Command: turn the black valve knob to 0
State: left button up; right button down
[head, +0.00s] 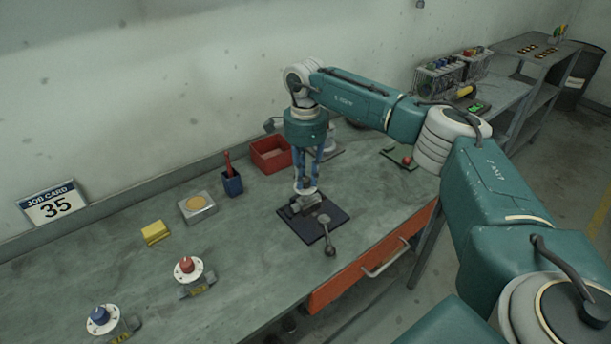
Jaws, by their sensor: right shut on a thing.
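My right gripper (307,178) points straight down over the dark mat at the middle of the bench. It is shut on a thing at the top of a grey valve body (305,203). That thing seems to be the black valve knob, but the fingers hide it and its colour cannot be made out. A pale disc shows just under the fingertips, and its marks are too small to read. My left gripper is not in view.
A dark mat (286,223) lies under the valve, with a ball-ended lever (328,236) in front. A red knob (186,265) and a blue knob (98,315) stand left. A yellow block (155,232), a red bin (270,155) and a job card (52,203) reading 35 are behind.

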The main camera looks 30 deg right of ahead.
jog(key=m, duration=0.4)
jog(key=shift+m, duration=0.3)
jog(key=m, duration=0.4)
jog(key=shift+w+d, duration=0.1)
jog(key=m, duration=0.5)
jog(key=shift+p, duration=0.4)
jog(key=m, duration=0.4)
jog(key=shift+d+r, duration=0.1)
jog(key=m+p, duration=0.1)
jog(key=m, duration=0.8)
jog(key=shift+d+p, duration=0.1)
jog(key=shift+p, duration=0.2)
jog(key=shift+m+p, duration=0.4)
jog(key=shift+m, duration=2.2)
jog(key=shift+s+m+p, duration=0.2)
jog(key=shift+m+p, duration=0.25)
jog(key=shift+m, duration=1.35)
